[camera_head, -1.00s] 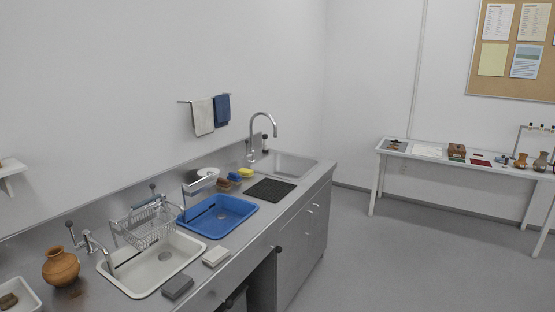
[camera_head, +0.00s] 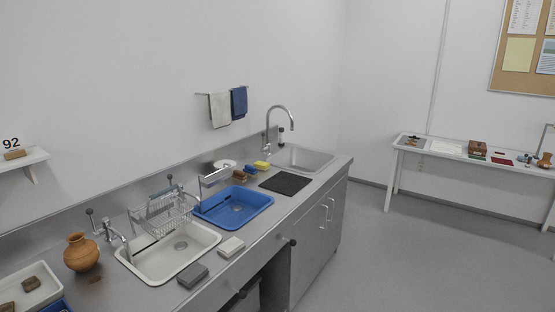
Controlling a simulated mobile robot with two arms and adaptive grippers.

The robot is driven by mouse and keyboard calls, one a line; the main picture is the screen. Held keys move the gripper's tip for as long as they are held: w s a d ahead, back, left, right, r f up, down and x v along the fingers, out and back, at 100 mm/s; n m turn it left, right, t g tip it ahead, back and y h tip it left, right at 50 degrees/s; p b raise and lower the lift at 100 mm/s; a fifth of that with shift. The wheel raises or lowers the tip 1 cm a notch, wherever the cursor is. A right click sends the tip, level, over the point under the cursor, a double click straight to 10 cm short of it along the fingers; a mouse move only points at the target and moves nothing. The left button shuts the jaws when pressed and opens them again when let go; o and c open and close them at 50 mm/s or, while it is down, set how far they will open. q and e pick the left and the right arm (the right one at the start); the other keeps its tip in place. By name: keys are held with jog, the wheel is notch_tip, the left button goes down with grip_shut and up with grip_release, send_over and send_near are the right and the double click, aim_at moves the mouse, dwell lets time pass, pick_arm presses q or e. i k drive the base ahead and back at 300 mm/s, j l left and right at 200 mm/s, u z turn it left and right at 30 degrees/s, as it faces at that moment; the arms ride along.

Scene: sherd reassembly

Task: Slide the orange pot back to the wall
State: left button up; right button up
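An orange-brown pot (camera_head: 81,252) stands upright on the steel counter at the left, left of the white basin (camera_head: 168,252). It has a round body and a flared rim. The wall (camera_head: 100,110) rises behind the counter, with a low steel upstand along its foot. A strip of bare counter seems to lie between the pot and the upstand. Neither of my grippers shows in the head view.
A tap (camera_head: 111,232) stands just right of the pot. A white tray (camera_head: 50,284) with brown sherds lies in front at left, beside a small sherd (camera_head: 95,279). A wire rack (camera_head: 160,212) and blue basin (camera_head: 233,207) stand farther right.

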aim_at(82, 255)
jog(key=u, duration=1.4)
jog(key=i+l, duration=0.1)
jog(key=l, duration=0.25)
jog(key=i+l, duration=0.15)
jog(key=l, duration=0.2)
